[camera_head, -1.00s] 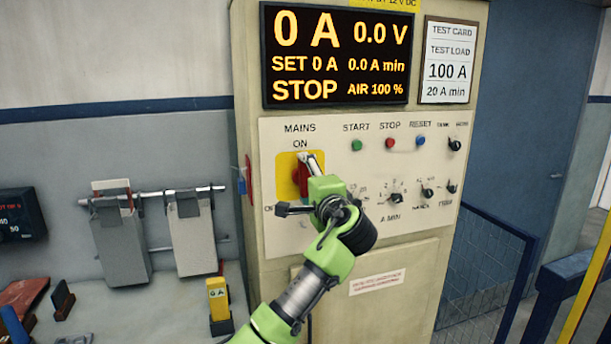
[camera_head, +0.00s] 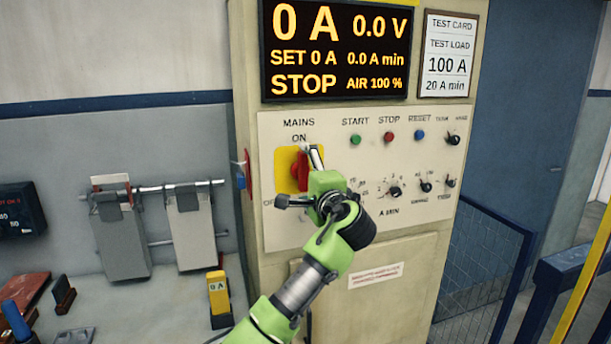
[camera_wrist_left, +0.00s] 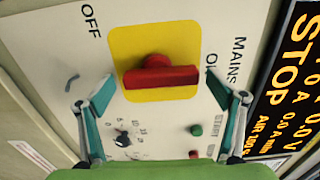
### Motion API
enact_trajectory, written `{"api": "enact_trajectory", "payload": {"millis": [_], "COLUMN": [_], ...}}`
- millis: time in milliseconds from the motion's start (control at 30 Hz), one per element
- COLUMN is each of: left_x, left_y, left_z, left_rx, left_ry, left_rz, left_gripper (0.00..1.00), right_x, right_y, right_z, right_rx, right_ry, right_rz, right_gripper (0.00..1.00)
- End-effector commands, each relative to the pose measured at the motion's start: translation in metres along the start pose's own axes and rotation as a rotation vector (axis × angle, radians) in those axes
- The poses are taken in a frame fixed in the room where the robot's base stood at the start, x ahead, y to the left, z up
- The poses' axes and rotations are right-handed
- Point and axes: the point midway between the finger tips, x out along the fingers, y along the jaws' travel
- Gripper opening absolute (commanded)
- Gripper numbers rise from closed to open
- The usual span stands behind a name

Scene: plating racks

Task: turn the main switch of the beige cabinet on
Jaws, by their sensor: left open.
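The main switch is a red handle (camera_head: 302,171) on a yellow plate (camera_head: 282,160) of the beige cabinet (camera_head: 375,250). The handle stands upright, in line with the ON label above; OFF is at the lower left. My left gripper (camera_head: 298,179) is in front of the switch, one finger near its top and one at its lower left. In the left wrist view the red handle (camera_wrist_left: 165,77) lies ahead of the open left gripper (camera_wrist_left: 162,95), between and beyond its spread fingers. No finger visibly grips it. My right gripper is not in view.
A display (camera_head: 335,50) above reads 0 A, 0.0 V and STOP. START, STOP and RESET buttons and several black knobs (camera_head: 395,191) sit right of the switch. A bench (camera_head: 130,300) with loose items is at left, a blue mesh fence (camera_head: 480,265) at right.

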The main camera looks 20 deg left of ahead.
Motion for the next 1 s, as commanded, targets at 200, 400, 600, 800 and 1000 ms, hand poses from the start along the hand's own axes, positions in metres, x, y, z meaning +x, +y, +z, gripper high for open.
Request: {"api": "enact_trajectory", "payload": {"millis": [200,400,600,800,1000], "left_x": [-0.006,-0.039,-0.083,-0.111,-0.120], "left_y": [-0.001,0.000,0.000,0.000,0.000], "left_z": [-0.001,-0.001,-0.002,-0.001,-0.001], "left_rx": [-0.003,-0.004,-0.003,-0.001,0.000], "left_ry": [0.001,0.004,0.004,0.002,0.001], "left_rz": [-0.001,0.000,0.001,0.000,0.000], "left_gripper": [0.86,0.86,0.86,0.86,0.86], "right_x": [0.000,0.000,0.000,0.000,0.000], "right_y": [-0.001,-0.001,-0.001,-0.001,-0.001], "right_z": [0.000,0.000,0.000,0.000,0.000], "right_rx": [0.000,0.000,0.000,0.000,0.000], "right_ry": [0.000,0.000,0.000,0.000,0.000], "right_rz": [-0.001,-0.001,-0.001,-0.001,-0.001], "right_gripper": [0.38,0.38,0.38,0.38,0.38]}}
